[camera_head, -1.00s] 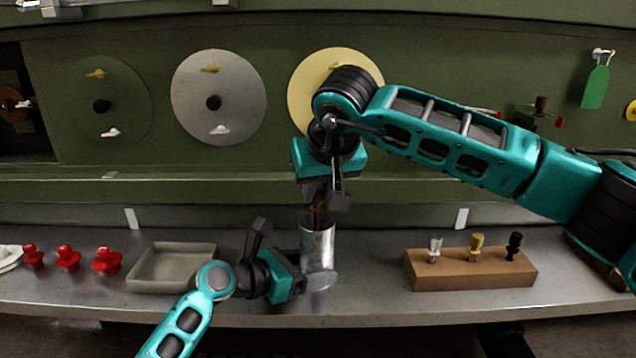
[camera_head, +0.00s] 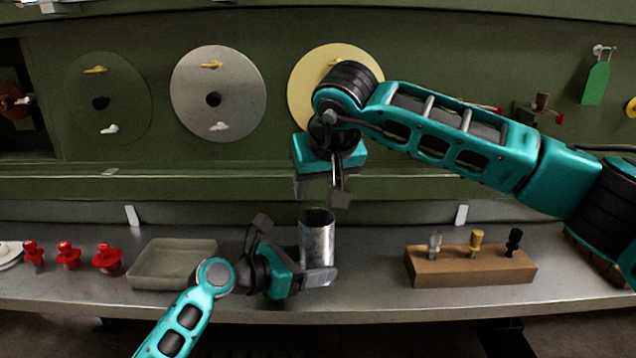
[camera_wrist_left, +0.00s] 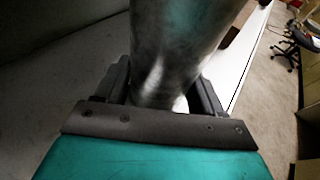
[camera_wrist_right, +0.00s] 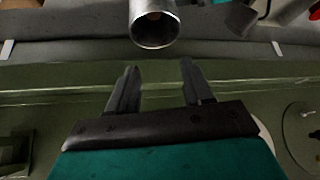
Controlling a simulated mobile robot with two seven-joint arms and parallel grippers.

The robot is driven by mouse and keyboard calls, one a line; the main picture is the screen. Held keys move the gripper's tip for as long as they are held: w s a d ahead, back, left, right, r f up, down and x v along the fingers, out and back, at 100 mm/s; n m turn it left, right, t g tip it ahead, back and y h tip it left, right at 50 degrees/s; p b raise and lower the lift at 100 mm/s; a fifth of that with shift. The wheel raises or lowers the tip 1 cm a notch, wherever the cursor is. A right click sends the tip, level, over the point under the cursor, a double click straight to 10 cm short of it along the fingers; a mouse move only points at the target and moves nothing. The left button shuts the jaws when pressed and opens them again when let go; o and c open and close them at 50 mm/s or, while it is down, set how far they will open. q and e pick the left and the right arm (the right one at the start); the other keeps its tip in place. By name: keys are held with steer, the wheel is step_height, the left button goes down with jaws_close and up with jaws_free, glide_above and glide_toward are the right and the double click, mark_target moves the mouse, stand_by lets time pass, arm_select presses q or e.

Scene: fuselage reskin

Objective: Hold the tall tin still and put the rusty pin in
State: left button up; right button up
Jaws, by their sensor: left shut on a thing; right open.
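The tall tin (camera_head: 317,240) is a grey metal cylinder standing upright on the bench with its mouth up. My left gripper (camera_head: 316,278) is shut around its lower part; the tin also fills the jaws in the left wrist view (camera_wrist_left: 170,50). My right gripper (camera_head: 320,192) is open and empty just above the tin's mouth. In the right wrist view its spread fingers (camera_wrist_right: 158,72) are apart from the tin (camera_wrist_right: 150,35). A small brownish bit of the rusty pin (camera_wrist_right: 154,16) shows inside the tin's mouth; the rest is hidden by the wall.
A grey tray (camera_head: 150,279) and several red knobs (camera_head: 68,258) are left of the tin. A wooden block (camera_head: 470,270) with three small pins stands to the right. The green panel (camera_head: 230,155) with discs rises behind. Bench between tin and block is clear.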

arm_select(q)
steer(key=o, duration=0.9)
arm_select(e)
step_height(320, 180, up, 8)
stand_by(0.6)
arm_select(q)
steer(key=shift+a, duration=0.1)
